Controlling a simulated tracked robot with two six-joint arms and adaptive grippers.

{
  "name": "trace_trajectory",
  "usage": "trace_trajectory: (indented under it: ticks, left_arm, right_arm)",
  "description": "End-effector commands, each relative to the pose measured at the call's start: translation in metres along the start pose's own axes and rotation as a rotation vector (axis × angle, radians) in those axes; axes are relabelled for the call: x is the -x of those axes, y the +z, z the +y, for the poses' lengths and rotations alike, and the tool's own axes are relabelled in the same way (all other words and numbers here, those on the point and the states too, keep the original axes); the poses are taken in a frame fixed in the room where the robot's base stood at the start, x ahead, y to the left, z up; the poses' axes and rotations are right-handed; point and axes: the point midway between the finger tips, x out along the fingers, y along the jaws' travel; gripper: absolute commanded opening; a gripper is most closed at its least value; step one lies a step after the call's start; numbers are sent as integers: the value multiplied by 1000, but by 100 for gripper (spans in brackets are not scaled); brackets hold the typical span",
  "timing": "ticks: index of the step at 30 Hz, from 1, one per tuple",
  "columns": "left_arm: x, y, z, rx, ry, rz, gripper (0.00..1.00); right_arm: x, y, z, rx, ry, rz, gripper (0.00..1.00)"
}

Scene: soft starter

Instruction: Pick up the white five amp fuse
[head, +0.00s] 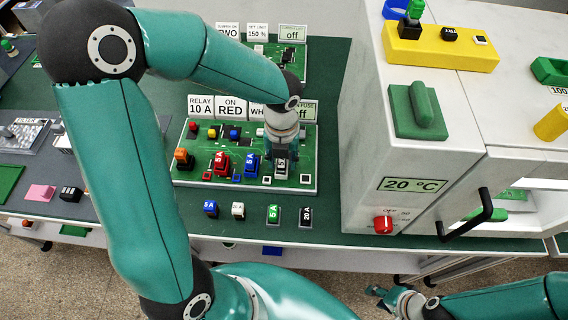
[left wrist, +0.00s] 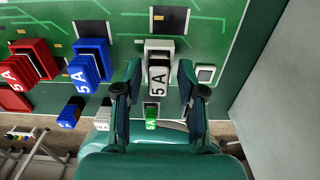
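The white five amp fuse (left wrist: 158,78), marked 5A, sits in a pale socket on the green circuit board (head: 222,180). In the head view the fuse (head: 281,165) shows at the board's right side, partly hidden by my left gripper (head: 281,152). In the left wrist view my left gripper (left wrist: 158,88) is open, with one finger on each side of the fuse and gaps between. My right gripper (head: 378,292) is low at the bottom right, away from the board; its opening is too small to tell.
Red (head: 221,163) and blue (head: 251,163) fuses stand left of the white one on the board. Loose blue (head: 210,208), white (head: 238,210), green (head: 273,213) and black (head: 305,215) fuses stand in front. A large white cabinet (head: 370,150) with a handle rises at the right.

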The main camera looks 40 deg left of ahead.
Motion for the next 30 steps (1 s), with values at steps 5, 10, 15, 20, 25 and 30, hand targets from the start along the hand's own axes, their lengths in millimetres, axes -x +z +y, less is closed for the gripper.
trace_trajectory:
  ticks: [5, 10, 15, 20, 25, 30]
  left_arm:
    - [0, 0, 0, 0, 0, 0, 5]
    - [0, 0, 0, 0, 0, 0, 0]
    - [1, 0, 0, 0, 0, 0, 0]
    - [7, 0, 0, 0, -1, -2, 0]
    - [25, 1, 0, 1, -2, -5, 0]
    - [59, 1, -1, 1, -5, -7, 0]
  right_arm:
    - [0, 0, 0, 0, 0, 0, 40]
    - [0, 0, 0, 0, 0, 0, 40]
    - [0, 0, 0, 0, 0, 0, 40]
    - [0, 0, 0, 0, 0, 0, 40]
    - [2, 0, 0, 0, 0, 0, 40]
    - [2, 0, -1, 0, 0, 0, 40]
